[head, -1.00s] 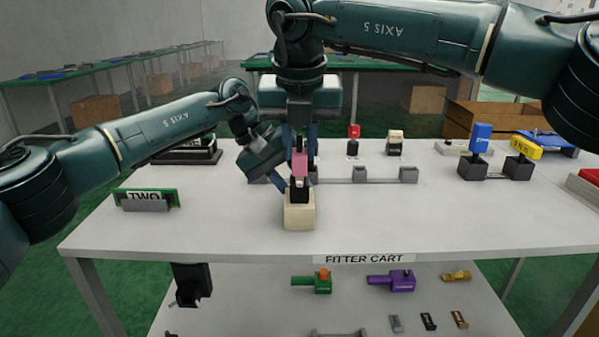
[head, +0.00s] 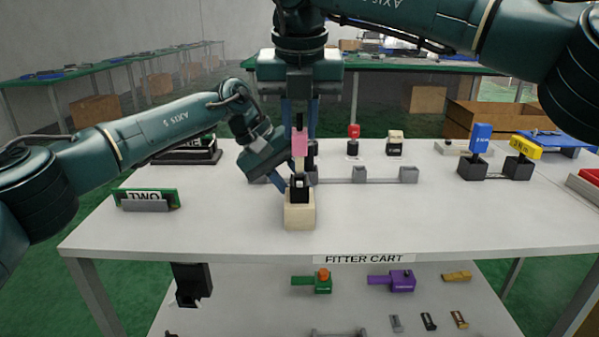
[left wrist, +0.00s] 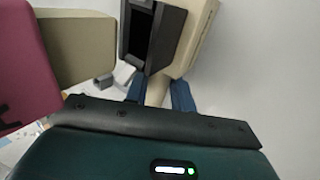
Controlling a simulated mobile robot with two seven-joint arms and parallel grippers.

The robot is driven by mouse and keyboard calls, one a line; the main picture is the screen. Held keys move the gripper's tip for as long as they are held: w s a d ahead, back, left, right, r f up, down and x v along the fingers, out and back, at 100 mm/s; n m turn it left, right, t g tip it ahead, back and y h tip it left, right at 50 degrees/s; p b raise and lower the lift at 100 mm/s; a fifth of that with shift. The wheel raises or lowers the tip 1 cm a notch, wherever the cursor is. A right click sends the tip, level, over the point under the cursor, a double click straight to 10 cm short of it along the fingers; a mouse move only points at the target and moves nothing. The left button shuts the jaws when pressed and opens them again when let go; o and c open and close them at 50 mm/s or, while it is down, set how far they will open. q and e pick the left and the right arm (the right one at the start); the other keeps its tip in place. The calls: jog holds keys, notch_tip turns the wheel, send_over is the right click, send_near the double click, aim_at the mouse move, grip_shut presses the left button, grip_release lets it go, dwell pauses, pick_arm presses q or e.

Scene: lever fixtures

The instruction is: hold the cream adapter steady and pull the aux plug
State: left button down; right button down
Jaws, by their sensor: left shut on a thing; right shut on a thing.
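The cream adapter (head: 299,216) stands upright near the front of the cart top, with a black socket (head: 299,190) on it. My left gripper (head: 284,187) comes from the left and is shut on the adapter; in the left wrist view its blue fingers (left wrist: 160,94) close around a cream part. My right gripper (head: 300,128) points down and is shut on the pink aux plug (head: 299,143), straight above the socket. The plug's tan shank shows below the pink body. The plug (left wrist: 30,75) looks apart from the socket (left wrist: 137,32) in the left wrist view.
Behind is a rail with grey blocks (head: 359,174). A red-topped part (head: 353,138), blue lever (head: 480,138) and yellow lever (head: 525,147) stand to the right. The front right of the cart top is clear.

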jog(key=shift+r, duration=0.4)
jog(key=shift+r, duration=0.15)
jog(key=shift+r, duration=0.85)
pick_arm(q)
jog(key=c, duration=1.1)
grip_release()
jog(key=shift+a, duration=0.1)
